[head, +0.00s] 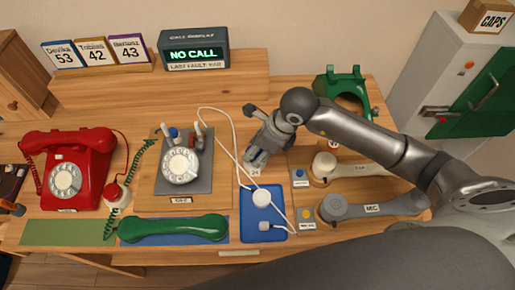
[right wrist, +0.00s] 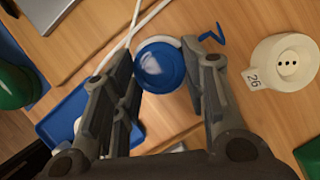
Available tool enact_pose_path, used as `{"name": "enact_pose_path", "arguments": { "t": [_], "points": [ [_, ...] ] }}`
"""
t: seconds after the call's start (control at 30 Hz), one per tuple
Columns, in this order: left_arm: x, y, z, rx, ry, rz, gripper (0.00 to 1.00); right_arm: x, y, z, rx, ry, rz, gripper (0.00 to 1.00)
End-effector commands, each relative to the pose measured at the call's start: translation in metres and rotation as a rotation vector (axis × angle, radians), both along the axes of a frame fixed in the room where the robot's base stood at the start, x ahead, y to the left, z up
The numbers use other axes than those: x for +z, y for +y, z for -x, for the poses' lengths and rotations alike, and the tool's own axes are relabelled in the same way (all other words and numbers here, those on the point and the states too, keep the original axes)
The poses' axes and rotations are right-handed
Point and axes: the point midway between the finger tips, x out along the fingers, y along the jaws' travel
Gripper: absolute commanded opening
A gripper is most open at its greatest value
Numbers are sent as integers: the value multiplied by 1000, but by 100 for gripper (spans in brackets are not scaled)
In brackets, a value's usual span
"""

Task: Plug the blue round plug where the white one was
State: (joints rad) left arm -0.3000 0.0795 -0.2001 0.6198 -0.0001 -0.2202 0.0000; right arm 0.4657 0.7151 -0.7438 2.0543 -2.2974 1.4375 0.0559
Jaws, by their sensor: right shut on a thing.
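In the right wrist view, the blue round plug (right wrist: 160,66) is between the fingers of my right gripper (right wrist: 168,80), which is shut on it. A white cord runs close by. In the head view my right gripper (head: 254,165) is just above the blue tray (head: 248,222), and it hides most of what it holds. A white round piece (head: 261,198) is on the tray. A white round cup with three dark holes (right wrist: 285,65) and a tag reading 26 is to the right of the fingers in the wrist view, apart from the plug. My left gripper is not in view.
A red phone (head: 68,168) stands on the left. The grey dial unit (head: 182,168) is left of my gripper. A green handset (head: 173,229) lies in front. A white cord loops across the middle.

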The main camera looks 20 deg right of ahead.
Motion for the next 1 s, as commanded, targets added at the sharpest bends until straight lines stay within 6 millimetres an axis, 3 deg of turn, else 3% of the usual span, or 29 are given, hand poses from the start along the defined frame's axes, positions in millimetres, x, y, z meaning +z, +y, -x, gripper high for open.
{"name": "enact_pose_path", "arguments": {
  "t": [0.37,0.4,0.57,0.87,1.0],
  "points": [
    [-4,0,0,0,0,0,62,-4,0,0,0,0,0,21],
    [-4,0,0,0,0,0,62,-4,0,0,0,0,0,46],
    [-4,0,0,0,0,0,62,-4,0,0,0,0,0,66],
    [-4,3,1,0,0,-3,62,-4,0,0,0,0,0,66],
    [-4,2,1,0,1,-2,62,6,-3,2,0,-2,-1,66]
  ]
}}
